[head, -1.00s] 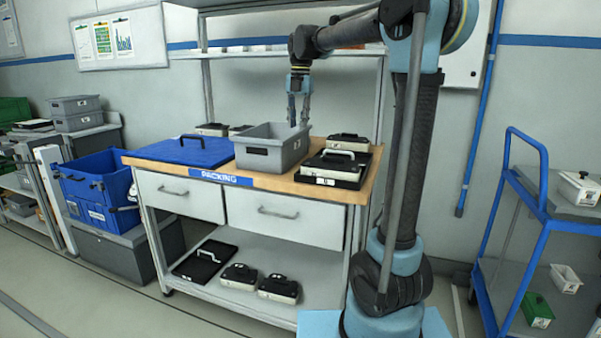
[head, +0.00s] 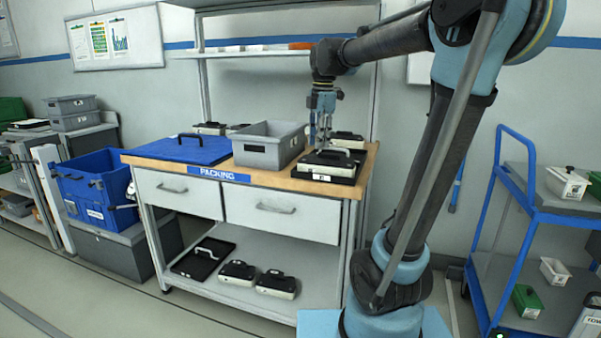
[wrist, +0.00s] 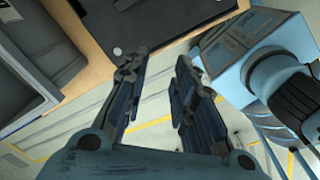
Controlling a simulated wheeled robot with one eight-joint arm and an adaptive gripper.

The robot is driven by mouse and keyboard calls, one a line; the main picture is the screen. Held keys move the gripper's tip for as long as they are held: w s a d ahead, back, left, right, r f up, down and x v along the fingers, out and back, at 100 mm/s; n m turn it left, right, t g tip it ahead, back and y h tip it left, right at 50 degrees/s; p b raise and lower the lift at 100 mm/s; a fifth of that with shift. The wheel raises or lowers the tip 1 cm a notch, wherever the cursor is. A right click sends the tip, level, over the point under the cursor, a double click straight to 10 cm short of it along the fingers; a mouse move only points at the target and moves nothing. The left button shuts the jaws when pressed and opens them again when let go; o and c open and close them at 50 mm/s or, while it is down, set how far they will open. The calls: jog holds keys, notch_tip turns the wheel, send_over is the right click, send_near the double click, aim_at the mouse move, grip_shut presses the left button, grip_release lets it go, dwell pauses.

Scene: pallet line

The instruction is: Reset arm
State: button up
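My gripper (head: 321,138) hangs from my arm above the right side of the packing table (head: 262,179), over the black and white case with a handle (head: 329,165). In the wrist view my gripper (wrist: 160,80) has its two fingers apart with nothing between them. The grey bin (head: 262,154) stands on the table just left of my gripper. It also shows at the left edge of the wrist view (wrist: 30,62). Whether my fingertips touch the case cannot be told from the head view.
A blue lid (head: 182,149) lies on the table's left. Several cases sit on the lower shelf. A blue bin (head: 92,187) stands left of the table, and a blue cart (head: 530,215) with small containers stands at the right. A shelf (head: 245,52) runs behind the table.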

jog(key=s+d+f+m+t, duration=0.1)
jog(key=s+d+f+m, duration=0.5)
jog(key=s+f+m, duration=0.5)
jog(key=s+d+f+m, duration=0.7)
jog(key=s+f+m, duration=0.5)
jog(key=f, duration=0.2)
jog(key=shift+s+t+h, duration=0.3)
jog(key=shift+t, duration=0.1)
